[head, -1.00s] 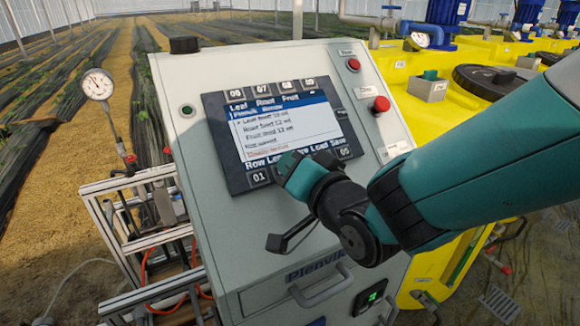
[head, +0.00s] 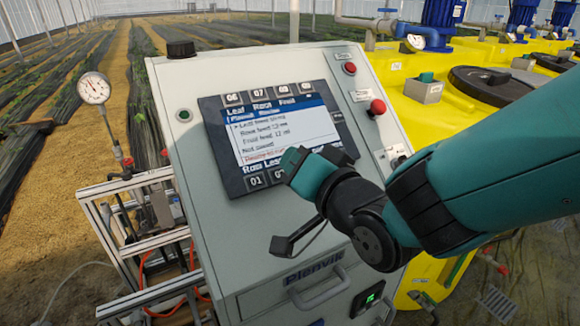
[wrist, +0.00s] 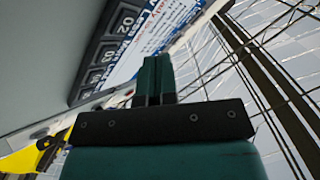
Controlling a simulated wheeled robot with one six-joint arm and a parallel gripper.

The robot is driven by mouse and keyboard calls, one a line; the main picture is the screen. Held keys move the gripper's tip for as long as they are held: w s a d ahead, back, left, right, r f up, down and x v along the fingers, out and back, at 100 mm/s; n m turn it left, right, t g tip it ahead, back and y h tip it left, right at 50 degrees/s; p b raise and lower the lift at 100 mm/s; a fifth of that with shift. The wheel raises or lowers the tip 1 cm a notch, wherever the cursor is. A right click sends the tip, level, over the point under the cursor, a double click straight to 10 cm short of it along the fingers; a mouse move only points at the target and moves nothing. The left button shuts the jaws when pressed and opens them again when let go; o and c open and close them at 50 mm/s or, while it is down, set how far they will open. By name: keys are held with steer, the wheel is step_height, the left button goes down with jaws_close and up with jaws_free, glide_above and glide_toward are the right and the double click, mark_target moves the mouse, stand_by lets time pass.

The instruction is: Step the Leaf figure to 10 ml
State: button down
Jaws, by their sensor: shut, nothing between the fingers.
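The control panel's screen (head: 272,133) shows a list under a blue title bar, with Leaf, Root and Fruit labels along the top. The first row is marked and seems to be the Leaf line, but its figure is too blurred to read. Numbered keys run above and below the screen; the key 01 (head: 254,180) shows at lower left. My gripper (head: 292,160) is shut and empty in front of the screen's lower edge, hiding part of the bottom key row. In the wrist view my gripper (wrist: 154,75) points along the panel, with keys 02 (wrist: 125,22) and 03 (wrist: 110,53) to its left.
Two red buttons (head: 377,107) sit on the cabinet's right side. A drawer handle (head: 320,290) is below. Yellow tanks (head: 400,75) stand behind at right.

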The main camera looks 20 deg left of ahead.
steer(key=shift+s+d+r, duration=0.35)
steer(key=shift+d+r, duration=0.05)
steer(key=shift+r, duration=0.15)
steer(key=shift+s+d+r, duration=0.3)
steer(key=shift+d+r, duration=0.1)
steer(key=shift+r, duration=0.15)
stand_by(0.9)
